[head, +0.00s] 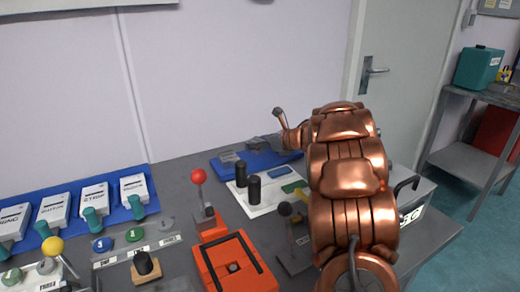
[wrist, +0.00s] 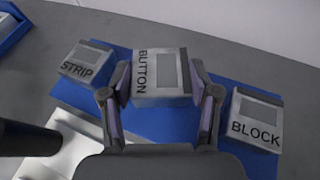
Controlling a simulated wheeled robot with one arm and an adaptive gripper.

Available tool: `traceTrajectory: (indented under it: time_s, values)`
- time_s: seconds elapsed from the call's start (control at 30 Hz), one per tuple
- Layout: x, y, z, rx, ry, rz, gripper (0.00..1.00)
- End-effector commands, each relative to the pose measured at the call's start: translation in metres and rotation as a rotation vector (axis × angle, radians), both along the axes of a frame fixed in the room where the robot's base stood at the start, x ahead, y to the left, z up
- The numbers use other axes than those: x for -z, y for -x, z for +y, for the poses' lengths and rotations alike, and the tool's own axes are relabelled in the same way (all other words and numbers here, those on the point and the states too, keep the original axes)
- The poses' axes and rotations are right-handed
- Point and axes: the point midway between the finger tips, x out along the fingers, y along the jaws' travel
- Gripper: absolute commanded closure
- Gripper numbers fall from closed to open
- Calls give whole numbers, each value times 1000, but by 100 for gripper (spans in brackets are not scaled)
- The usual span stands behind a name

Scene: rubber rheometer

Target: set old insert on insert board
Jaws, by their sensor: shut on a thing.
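The blue insert board (wrist: 165,122) fills the middle of the wrist view; it also shows in the head view (head: 262,162), partly behind my arm. My gripper (wrist: 160,82) is shut on a grey block-shaped insert marked BUTTON (wrist: 174,72), with one finger on each side. This insert is over the middle of the board, between an insert marked STRIP (wrist: 84,62) on the left and one marked BLOCK (wrist: 256,118) on the right. I cannot tell whether the held insert touches the board. In the head view my arm largely hides the gripper.
A white plate (head: 258,211) with black posts (head: 254,188) stands just in front of the board. A red-knobbed lever (head: 199,178) and an orange frame (head: 206,270) are nearer. Another blue board (head: 66,207) with several grey pieces is at left. The wall is behind.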

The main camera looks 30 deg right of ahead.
Motion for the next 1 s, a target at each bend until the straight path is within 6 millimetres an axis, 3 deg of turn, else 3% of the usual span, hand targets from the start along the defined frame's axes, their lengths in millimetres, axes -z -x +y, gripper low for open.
traceTrajectory:
  time_s: [0.2, 0.63, 0.67, 0.9, 1.0]
  values:
    - [23, 0, 0, -1, -3, 0, 88]
    - [26, 0, 0, 0, -1, -2, 88]
    - [26, 0, 0, 0, 1, -1, 38]
    - [25, 0, 0, -1, -1, -1, 14]
    - [25, 0, 0, -1, -1, -1, 14]
